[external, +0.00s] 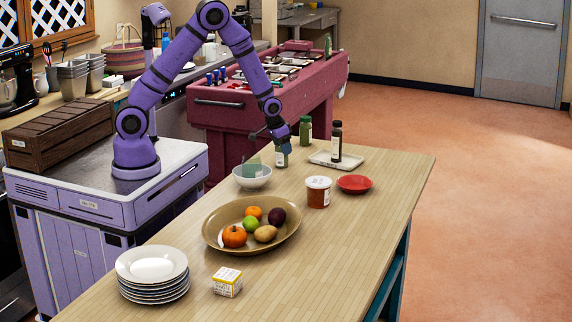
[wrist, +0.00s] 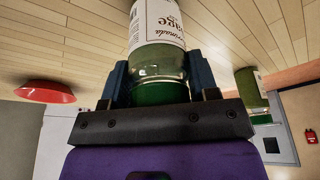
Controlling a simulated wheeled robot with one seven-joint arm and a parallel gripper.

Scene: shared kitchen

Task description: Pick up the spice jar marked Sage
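The jar marked Sage (wrist: 158,35) fills the top middle of the wrist view, its label upside down and its green lid towards my palm. My gripper (wrist: 160,82) has one finger on each side of the jar near the lid, and both look pressed against it. In the external view my gripper (external: 283,145) points down over this jar (external: 281,159) near the table's far edge. Whether the jar's base touches the table cannot be told.
A second green-filled jar (external: 305,131) stands close behind. A dark-capped bottle (external: 336,142) stands on a white tray (external: 348,165). A white bowl (external: 242,180), a labelled tub (external: 318,192) and a red dish (external: 354,184) are nearby. A fruit platter (external: 213,228) lies nearer the front.

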